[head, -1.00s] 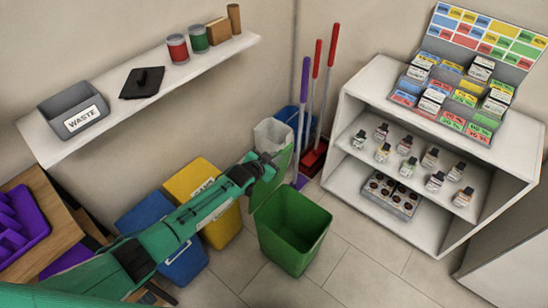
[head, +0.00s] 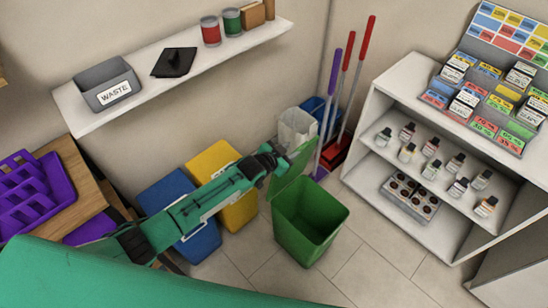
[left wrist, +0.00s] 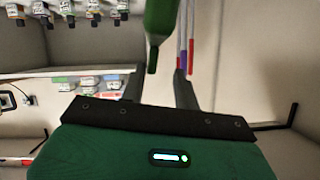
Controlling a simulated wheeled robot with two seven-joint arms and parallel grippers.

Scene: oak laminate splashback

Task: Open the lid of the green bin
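The green bin (head: 308,222) stands on the floor with its mouth open. Its green lid (head: 291,178) stands raised on the bin's left side, tilted up and away from the opening. My left gripper (head: 281,152) is beside the upper part of the lid. In the left wrist view, its two dark fingers are spread apart (left wrist: 159,92). The lid (left wrist: 158,28) shows there nearly edge-on, reaching toward the gap between the fingers, with clear space on both sides. I see no grip on it. My right gripper is not in view.
Yellow (head: 226,180) and blue (head: 180,205) bins stand left of the green bin, under my left arm. A whitish bin (head: 297,128) and brooms (head: 333,110) stand behind. A white shelf unit (head: 385,172) is on the right. Floor in front is free.

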